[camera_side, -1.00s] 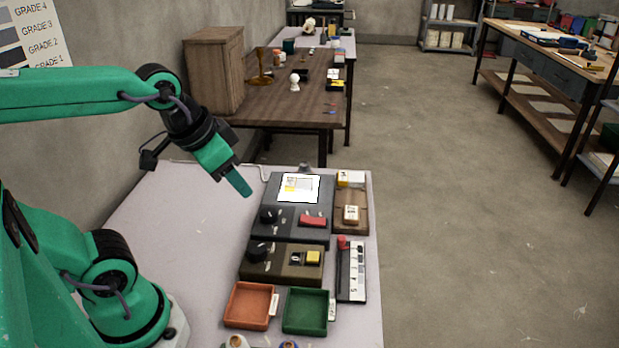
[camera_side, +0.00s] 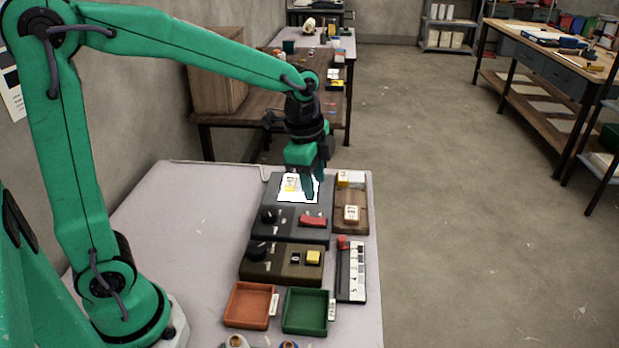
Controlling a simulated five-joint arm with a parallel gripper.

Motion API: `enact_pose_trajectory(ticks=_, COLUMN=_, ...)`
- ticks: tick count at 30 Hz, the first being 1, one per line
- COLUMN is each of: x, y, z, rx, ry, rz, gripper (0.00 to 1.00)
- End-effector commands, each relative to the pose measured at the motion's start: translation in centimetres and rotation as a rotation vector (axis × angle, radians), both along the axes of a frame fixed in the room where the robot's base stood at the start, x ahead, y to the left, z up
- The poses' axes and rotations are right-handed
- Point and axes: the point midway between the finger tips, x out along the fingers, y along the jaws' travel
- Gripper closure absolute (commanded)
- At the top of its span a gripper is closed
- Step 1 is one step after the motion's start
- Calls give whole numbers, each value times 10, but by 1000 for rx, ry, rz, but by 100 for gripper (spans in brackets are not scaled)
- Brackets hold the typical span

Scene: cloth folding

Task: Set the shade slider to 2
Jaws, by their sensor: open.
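The shade slider (camera_side: 351,272) is a narrow panel at the right side of the table, with a strip of light-to-dark patches. Its red knob (camera_side: 342,242) sits at the far end of the track. My gripper (camera_side: 311,192) is open and empty, pointing down above the dark box with a lit white screen (camera_side: 290,188). It is beyond the slider and a little to the left of the knob, higher than the table and not touching the slider.
A dark box with a red button (camera_side: 313,221), a brown box with a yellow button (camera_side: 313,257), an orange tray (camera_side: 248,305) and a green tray (camera_side: 305,311) stand left of the slider. A wooden tray (camera_side: 350,223) with small blocks lies beyond it. The table's left part is clear.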

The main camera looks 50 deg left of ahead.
Motion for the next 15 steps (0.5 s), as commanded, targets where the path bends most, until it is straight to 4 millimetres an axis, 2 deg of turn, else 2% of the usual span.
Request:
enact_pose_trajectory(ticks=9, x=44, y=-15, z=-51, rx=40, ry=97, rz=-309, gripper=60)
enact_pose_trajectory(ticks=15, x=60, y=-22, z=-77, rx=52, ry=139, rz=-456, gripper=60)
